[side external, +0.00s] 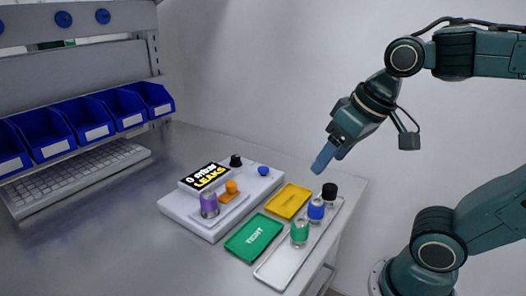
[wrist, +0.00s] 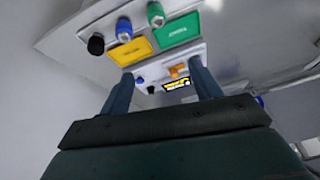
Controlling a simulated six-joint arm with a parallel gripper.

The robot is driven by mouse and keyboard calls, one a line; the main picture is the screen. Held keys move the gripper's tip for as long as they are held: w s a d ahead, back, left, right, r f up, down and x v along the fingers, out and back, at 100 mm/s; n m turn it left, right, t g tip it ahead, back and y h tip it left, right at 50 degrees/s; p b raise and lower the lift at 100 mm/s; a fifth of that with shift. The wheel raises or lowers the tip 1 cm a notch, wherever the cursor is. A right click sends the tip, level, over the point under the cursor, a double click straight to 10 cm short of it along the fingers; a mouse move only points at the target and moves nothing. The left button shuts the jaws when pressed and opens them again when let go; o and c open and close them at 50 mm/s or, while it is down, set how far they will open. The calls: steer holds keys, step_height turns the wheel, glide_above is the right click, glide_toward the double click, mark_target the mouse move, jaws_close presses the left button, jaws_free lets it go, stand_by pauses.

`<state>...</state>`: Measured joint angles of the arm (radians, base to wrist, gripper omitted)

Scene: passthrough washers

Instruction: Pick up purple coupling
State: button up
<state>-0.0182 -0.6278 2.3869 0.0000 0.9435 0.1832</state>
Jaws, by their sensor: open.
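The purple coupling (side external: 209,206), with a silvery lower part, stands upright on the front of the white test unit (side external: 190,212) in the side external view. It stands beside an orange part (side external: 231,188) and the display, which reads "0 mbar LEAKS" (side external: 205,177). I cannot make out the purple coupling in the wrist view. My gripper (side external: 322,160) is in the air, to the right of the unit and well above the table. In the wrist view my gripper (wrist: 163,82) has its two fingers apart with nothing held, and the unit shows between and beyond them.
A metal tray (side external: 275,272) holds a green coupling (side external: 299,233), a blue coupling (side external: 316,209) and a black coupling (side external: 329,192). A yellow tray (side external: 288,200) and a green tray (side external: 253,237) lie between it and the unit. Blue bins (side external: 85,121) and a keyboard (side external: 75,178) are left.

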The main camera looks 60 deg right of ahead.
steer(key=w+a+r+m+g, duration=0.1)
steer(key=w+r+m, duration=0.1)
steer(key=w+m, duration=0.35)
steer(key=m+g, duration=0.4)
steer(key=m, duration=0.6)
glide_above(208, 191)
step_height(208, 191, down, 5)
steer(key=shift+s+r, duration=0.1)
steer(key=shift+r, duration=0.05)
steer(key=shift+f, duration=4.3)
steer(key=shift+f, duration=2.6)
